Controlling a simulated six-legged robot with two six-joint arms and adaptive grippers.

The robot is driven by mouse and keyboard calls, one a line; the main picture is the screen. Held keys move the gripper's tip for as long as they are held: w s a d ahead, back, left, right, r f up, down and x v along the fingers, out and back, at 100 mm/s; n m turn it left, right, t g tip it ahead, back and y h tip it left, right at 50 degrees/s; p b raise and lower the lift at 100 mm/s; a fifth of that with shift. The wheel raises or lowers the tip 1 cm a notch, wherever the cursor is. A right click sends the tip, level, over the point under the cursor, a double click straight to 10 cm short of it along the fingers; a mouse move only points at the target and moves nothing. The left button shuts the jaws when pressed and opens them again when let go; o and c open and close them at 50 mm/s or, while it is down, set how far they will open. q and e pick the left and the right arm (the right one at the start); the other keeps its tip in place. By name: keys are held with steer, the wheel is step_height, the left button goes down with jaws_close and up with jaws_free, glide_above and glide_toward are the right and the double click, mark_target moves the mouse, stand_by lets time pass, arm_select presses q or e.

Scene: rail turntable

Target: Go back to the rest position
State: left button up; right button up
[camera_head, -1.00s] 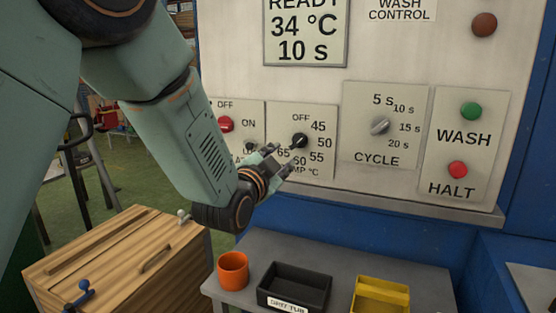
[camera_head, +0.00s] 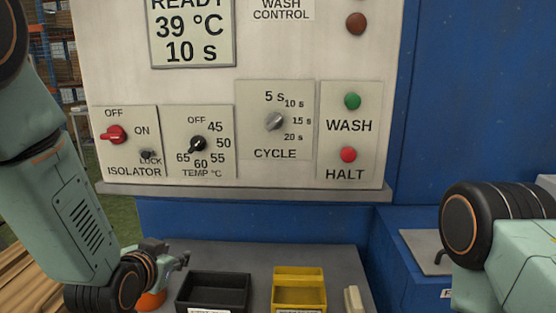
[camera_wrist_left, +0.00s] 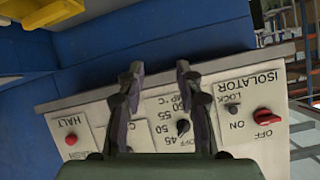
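My left gripper (camera_head: 178,257) is at the lower left of the head view, below the wash control panel (camera_head: 240,92) and apart from it. It partly covers an orange cup (camera_head: 152,300). In the left wrist view, its two fingers (camera_wrist_left: 159,82) are spread with nothing between them, and the panel shows upside down beyond them. My right arm (camera_head: 500,235) shows at the right edge; its gripper is outside the view. The black temperature knob (camera_head: 198,143) and red isolator knob (camera_head: 115,135) are clear of both arms.
Below the panel, a grey table (camera_head: 250,255) holds a black tub (camera_head: 213,290) and a yellow tray (camera_head: 299,275). A grey ledge (camera_head: 250,192) runs under the panel. A blue cabinet (camera_head: 420,265) is at the right. Wooden furniture (camera_head: 25,285) is at the lower left.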

arm_select(q)
steer(key=s+f+n+g, duration=0.3)
steer(key=s+f+g, duration=0.3)
steer(key=s+f, duration=1.05)
steer(key=s+f+g, duration=0.3)
steer(key=s+f, duration=0.2)
steer(key=s, duration=0.5)
steer(key=s+f+g, duration=0.3)
steer(key=s+f, duration=0.2)
steer(key=s, duration=0.6)
steer(key=shift+a+f+n, duration=0.15)
steer(key=shift+f+n, duration=0.15)
